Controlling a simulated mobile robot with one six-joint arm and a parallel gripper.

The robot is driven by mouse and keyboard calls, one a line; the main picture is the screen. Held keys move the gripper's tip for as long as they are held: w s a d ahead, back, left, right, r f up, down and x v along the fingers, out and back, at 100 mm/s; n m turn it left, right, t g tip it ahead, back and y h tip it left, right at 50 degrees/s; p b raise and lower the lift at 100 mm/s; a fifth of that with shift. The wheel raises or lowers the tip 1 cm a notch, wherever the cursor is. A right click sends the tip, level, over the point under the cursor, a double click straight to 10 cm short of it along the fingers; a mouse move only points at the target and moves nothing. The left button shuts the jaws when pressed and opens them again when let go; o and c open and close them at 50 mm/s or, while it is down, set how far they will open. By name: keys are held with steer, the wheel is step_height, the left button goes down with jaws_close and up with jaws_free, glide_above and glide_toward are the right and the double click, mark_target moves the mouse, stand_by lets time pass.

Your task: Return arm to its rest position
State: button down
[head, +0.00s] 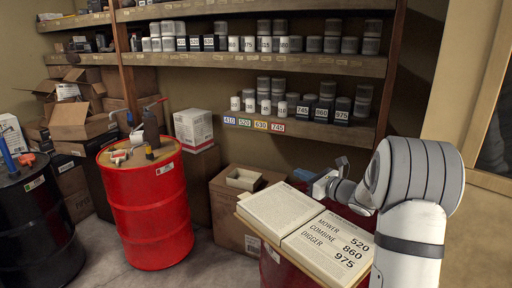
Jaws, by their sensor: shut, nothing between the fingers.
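My white arm with dark grey bands rises at the right side of the head view and bends over at its grey-ribbed joint. My gripper (341,165) is small and partly hidden at the end of the arm, above the far edge of an open book (285,222). It is shut and holds nothing. The book lies on a red drum (290,268), and its right page reads Mower 520, Combine 860, Digger 975.
A red drum (148,215) with tools on top stands left of centre, and a black drum (38,225) at the far left. Shelves (250,62) of numbered cans line the back wall. Cardboard boxes (238,205) stand below. Grey floor shows between the drums.

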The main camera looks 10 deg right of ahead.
steer(key=s+a+n+g+h, duration=0.1)
steer(key=s+a+n+g, duration=0.5)
steer(key=s, duration=0.4)
steer(key=s+a+n+g, duration=0.3)
steer(key=s+a+n, duration=0.5)
steer(key=s+a, duration=0.15)
steer(key=s+d+f+n+g+h, duration=0.1)
steer(key=s+d+f+n+h, duration=0.1)
steer(key=s+n, duration=0.5)
steer(key=s+d+f+n+h, duration=0.2)
steer(key=s+d+n+h, duration=0.3)
steer(key=s, duration=0.7)
steer(key=shift+s+f+n+g+h+b, duration=0.25)
steer(key=shift+n+g+h+b, duration=0.2)
steer(key=shift+n+h, duration=0.75)
